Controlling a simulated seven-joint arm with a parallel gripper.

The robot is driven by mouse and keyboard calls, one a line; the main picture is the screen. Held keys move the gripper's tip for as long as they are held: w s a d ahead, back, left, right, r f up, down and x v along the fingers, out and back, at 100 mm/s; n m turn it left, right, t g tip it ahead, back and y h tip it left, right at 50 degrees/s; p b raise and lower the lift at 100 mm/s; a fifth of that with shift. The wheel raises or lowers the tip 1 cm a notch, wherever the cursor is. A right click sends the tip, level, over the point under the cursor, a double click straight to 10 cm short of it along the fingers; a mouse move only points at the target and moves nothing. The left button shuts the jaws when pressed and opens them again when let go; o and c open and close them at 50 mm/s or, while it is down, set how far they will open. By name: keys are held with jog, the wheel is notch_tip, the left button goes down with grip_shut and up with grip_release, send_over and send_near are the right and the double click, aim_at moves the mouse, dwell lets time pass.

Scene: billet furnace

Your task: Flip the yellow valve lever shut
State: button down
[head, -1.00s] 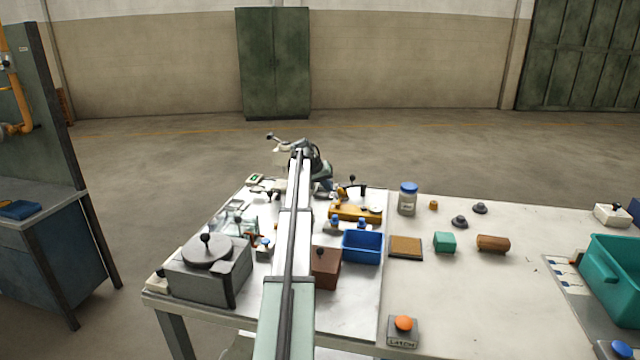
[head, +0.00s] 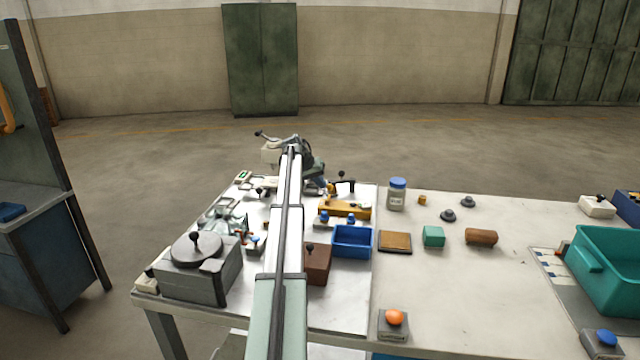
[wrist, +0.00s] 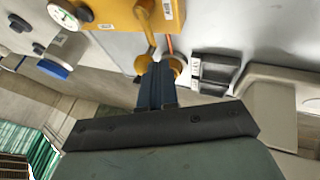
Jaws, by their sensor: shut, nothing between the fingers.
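The orange-yellow valve body (wrist: 158,12) is at the top of the wrist view. A yellow lever (wrist: 150,38) runs down from it toward my fingertips, with a round yellow part beside them. My gripper (wrist: 157,72) is shut, with its dark blue fingers together at the lever's lower end. They seem to touch or nearly touch it; I cannot tell which. In the head view the valve body (head: 343,210) lies right of my arm, and a bit of yellow (head: 331,188) shows above it. The rest of the lever cannot be made out there.
A blue bin (head: 352,255) and a brown box (head: 318,277) stand in front of the valve. A lidded jar (head: 397,194) is to the right. A grey machine with a round top (head: 197,250) is left of my arm.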

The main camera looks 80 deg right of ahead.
jog(key=shift+d, duration=0.1)
jog(key=s+m+y, duration=0.1)
jog(key=m, duration=0.1)
jog(key=s+d+m+g+y, duration=0.1)
jog(key=shift+s+m, duration=0.35)
jog(key=shift+m, duration=0.05)
jog(key=shift+s+d+m+g, duration=0.15)
jog(key=shift+m+g, duration=0.25)
jog(key=shift+m, duration=0.2)
jog(key=shift+s+y, duration=0.2)
jog(key=shift+y, duration=0.2)
jog(key=shift+s+a, duration=0.2)
jog(key=shift+s, duration=0.3)
jog(key=shift+s+a, duration=0.2)
jog(key=shift+s, duration=0.3)
jog(key=shift+s+a, duration=0.35)
jog(key=shift+s, duration=0.15)
jog(key=shift+s+a, duration=0.15)
